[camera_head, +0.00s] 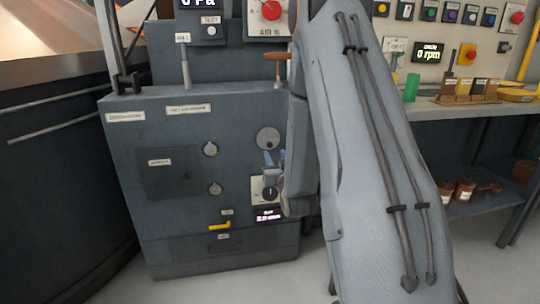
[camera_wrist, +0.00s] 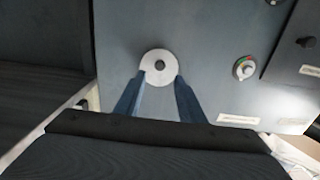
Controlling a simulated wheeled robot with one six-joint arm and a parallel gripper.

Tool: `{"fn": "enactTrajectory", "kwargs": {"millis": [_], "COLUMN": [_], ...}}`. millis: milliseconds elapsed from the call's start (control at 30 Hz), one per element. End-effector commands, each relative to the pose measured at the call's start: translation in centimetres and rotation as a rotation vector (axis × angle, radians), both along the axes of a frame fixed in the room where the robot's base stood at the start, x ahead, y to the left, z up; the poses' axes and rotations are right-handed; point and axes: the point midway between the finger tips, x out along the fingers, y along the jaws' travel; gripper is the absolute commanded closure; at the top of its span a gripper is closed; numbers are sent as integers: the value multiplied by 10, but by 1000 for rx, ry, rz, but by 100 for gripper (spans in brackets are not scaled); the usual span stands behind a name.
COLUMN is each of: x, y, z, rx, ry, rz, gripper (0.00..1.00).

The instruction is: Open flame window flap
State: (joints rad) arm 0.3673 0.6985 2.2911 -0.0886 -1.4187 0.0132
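A round light-grey disc (camera_head: 268,138) with a small dark centre sits on the upper right of the blue-grey cabinet front. I take it for the flame window flap, but its label is not readable. It also shows in the wrist view as a pale disc (camera_wrist: 149,58), lying flat against the panel. My gripper (camera_head: 272,160) is just below the disc in the head view. In the wrist view my gripper (camera_wrist: 161,78) has its two blue fingers apart, with the tips overlapping the disc's near edge.
Two round knobs (camera_head: 210,149) and a dark square panel (camera_head: 168,172) are left of the disc. A black dial (camera_head: 270,194) and a small display (camera_head: 270,215) lie below. A yellow handle (camera_head: 220,226) is lower down. A workbench (camera_head: 470,112) stands right.

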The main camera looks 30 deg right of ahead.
Motion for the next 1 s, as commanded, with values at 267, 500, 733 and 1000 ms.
{"fn": "enactTrajectory", "kwargs": {"millis": [267,500,733,1000], "x": [37,65,72,72], "y": [-11,-19,-21,-20], "z": [1,0,1,1], "rx": [-1,-1,0,0], "ry": [-5,-2,-1,-1], "rz": [0,-1,0,0], "gripper": [64,64,64,83]}}
